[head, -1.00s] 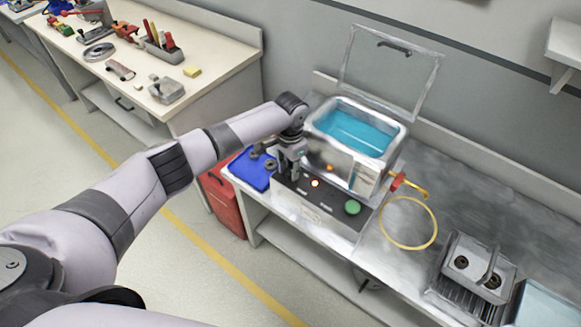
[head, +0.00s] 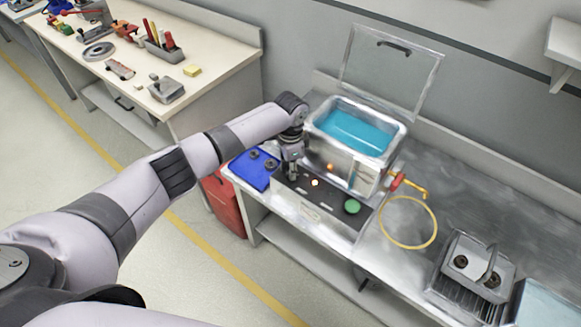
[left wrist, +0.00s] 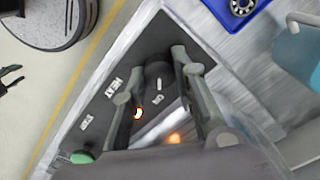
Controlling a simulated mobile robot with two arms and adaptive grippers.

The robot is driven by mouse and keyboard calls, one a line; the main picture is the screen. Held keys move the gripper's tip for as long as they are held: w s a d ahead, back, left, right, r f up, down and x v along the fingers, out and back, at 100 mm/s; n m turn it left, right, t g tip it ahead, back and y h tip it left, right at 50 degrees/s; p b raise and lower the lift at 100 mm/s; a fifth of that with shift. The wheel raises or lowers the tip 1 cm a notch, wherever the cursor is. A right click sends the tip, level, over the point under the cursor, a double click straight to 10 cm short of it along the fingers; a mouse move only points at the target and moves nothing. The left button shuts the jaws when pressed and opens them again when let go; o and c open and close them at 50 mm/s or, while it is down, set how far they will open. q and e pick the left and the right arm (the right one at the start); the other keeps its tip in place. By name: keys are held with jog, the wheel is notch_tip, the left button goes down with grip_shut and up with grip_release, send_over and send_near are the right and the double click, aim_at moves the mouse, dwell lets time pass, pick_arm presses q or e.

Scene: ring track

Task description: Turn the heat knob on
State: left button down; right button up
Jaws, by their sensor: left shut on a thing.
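The heat knob (left wrist: 158,74) is a dark round knob on the black control panel, beside the printed HEAT label, in the left wrist view. My left gripper (head: 291,176) points down at the left part of the panel (head: 325,207) in the head view and hides the knob there. In the left wrist view my left gripper (left wrist: 160,82) has its two fingers on either side of the knob, shut on it. My right gripper (left wrist: 12,77) shows small at the left edge of the left wrist view, over the floor, fingers apart and empty.
A lit orange lamp (head: 315,183) and a green button (head: 352,206) are on the panel. Behind it stands a bath of blue liquid (head: 352,132) with its clear lid raised. A blue tray (head: 250,171) lies to the left, a yellow hose (head: 408,246) to the right.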

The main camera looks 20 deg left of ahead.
pick_arm(q)
jog(key=c, duration=1.3)
grip_release()
notch_tip(320, 180, up, 12)
jog(key=shift+f, duration=0.1)
